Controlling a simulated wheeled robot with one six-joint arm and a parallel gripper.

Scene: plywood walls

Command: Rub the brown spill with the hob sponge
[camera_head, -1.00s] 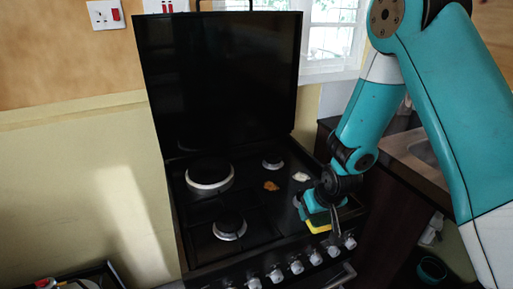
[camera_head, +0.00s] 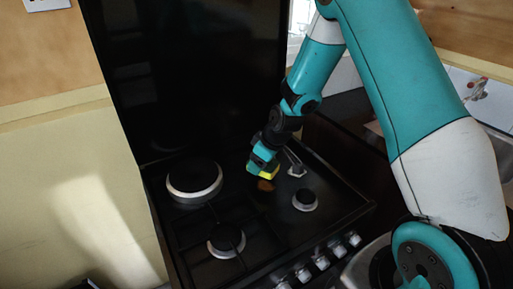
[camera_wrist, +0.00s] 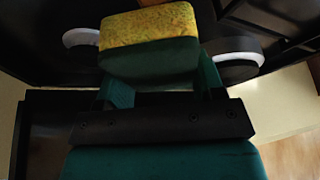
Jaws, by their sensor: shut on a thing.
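The hob sponge (camera_head: 264,170), yellow and green, is held in my gripper (camera_head: 265,158) above the hob. In the wrist view the sponge (camera_wrist: 150,45) sits between the fingers of my gripper (camera_wrist: 155,75), its yellow face outward. The brown spill (camera_head: 265,185) is a small patch on the black hob, just below the sponge in the head view. I cannot tell whether the sponge touches the hob or the spill. The spill does not show clearly in the wrist view.
A large burner (camera_head: 194,178) and a smaller burner (camera_head: 227,239) are on the left. Another burner (camera_head: 304,200) is right of the spill. The raised black lid (camera_head: 185,75) stands behind the hob. Knobs line the front.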

